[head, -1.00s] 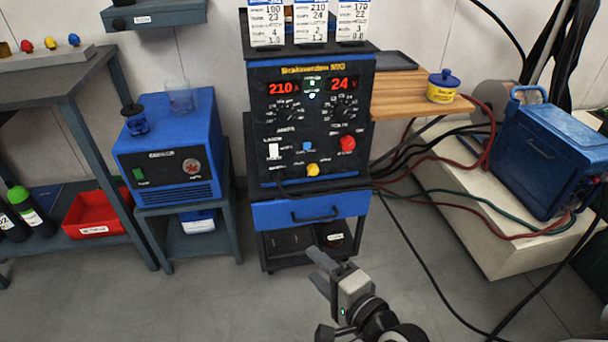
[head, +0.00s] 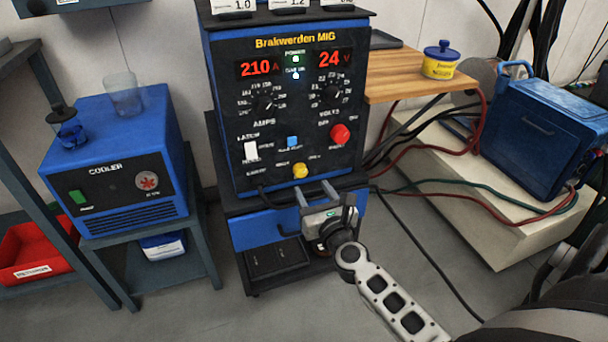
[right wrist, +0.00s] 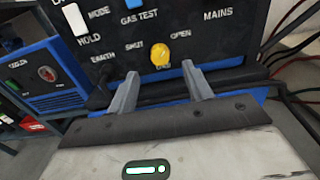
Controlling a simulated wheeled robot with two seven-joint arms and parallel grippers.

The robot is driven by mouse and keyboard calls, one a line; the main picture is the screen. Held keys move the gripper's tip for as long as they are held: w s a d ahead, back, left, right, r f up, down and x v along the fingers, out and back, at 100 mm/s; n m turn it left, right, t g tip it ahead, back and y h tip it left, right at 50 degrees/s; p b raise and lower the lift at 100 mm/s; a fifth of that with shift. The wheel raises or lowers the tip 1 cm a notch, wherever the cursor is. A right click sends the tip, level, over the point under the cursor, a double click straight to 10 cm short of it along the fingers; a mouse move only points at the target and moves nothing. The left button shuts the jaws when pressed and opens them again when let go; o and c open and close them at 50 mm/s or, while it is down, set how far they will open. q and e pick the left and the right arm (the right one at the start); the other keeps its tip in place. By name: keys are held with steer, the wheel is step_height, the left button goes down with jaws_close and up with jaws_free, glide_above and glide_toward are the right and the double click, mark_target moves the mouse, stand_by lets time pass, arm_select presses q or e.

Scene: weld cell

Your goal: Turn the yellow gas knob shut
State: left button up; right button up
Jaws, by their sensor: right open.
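The yellow gas knob (head: 299,170) sits low on the black front panel of the blue welding machine (head: 290,110). In the right wrist view the yellow knob (right wrist: 160,55) lies just beyond the fingertips, between the words SHUT and OPEN. My right gripper (head: 316,190) is open and empty, just below and in front of the knob. In the right wrist view the two fingers of the right gripper (right wrist: 160,78) point at the panel, one either side of the knob and apart from it. My left gripper is not in view.
A red knob (head: 340,134), a blue button (head: 292,142) and a white switch (head: 250,151) are near the gas knob. A dark ledge and blue drawer (head: 262,230) lie below the panel. Cables run at the right. The blue cooler (head: 115,165) stands left.

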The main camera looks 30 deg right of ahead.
mark_target(302, 173)
steer(key=x, duration=0.6)
steer(key=shift+w+b, duration=0.2)
steer(key=shift+b, duration=0.1)
steer(key=shift+c, duration=0.2)
steer(key=c, duration=0.9)
